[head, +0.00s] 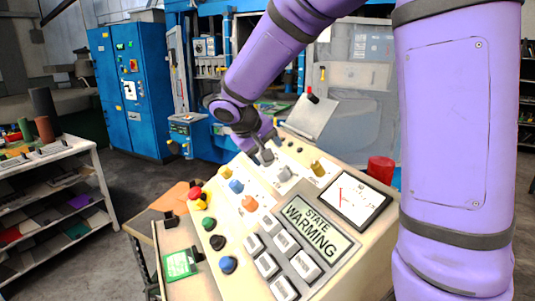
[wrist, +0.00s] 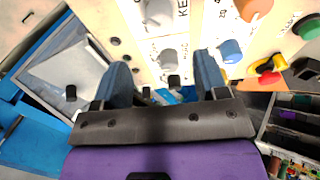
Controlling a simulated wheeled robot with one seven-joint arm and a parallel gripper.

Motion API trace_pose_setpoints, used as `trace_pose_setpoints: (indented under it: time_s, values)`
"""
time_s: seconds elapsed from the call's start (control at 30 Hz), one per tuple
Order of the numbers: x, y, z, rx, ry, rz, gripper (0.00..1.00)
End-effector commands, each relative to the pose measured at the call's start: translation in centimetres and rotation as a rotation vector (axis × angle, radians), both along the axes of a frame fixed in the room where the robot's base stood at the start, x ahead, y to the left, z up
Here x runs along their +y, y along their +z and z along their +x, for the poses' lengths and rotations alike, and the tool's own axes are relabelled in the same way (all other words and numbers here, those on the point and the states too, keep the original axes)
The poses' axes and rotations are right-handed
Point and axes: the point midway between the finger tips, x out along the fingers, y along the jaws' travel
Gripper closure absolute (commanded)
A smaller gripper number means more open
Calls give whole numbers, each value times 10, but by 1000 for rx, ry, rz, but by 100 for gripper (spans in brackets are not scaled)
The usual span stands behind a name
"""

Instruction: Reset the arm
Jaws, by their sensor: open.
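My purple arm reaches over a cream control console (head: 350,268). My gripper (head: 264,156) is above the console's upper part, close to a grey knob (head: 284,173); contact cannot be told. In the wrist view my gripper (wrist: 161,64) has its two dark fingers apart, with nothing visibly held. Beyond them are a grey knob (wrist: 169,59), a larger grey knob (wrist: 159,12) and a blue knob (wrist: 230,51).
A red emergency button (head: 195,193), coloured knobs and several grey push buttons (head: 285,243) cover the panel. A shelf rack (head: 104,168) is at left, a blue cabinet (head: 130,92) behind. Floor between them is clear.

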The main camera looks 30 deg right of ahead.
Motion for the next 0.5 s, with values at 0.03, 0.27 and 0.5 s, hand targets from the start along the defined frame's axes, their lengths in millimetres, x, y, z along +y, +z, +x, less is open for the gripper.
trace_pose_setpoints:
  time_s: [0.03, 0.27, 0.5]
  values:
    - [0, 0, 0, 0, 0, 0, 33]
    - [0, 0, 0, 0, 0, 0, 33]
    - [-2, 4, -8, 0, -5, 20, 33]
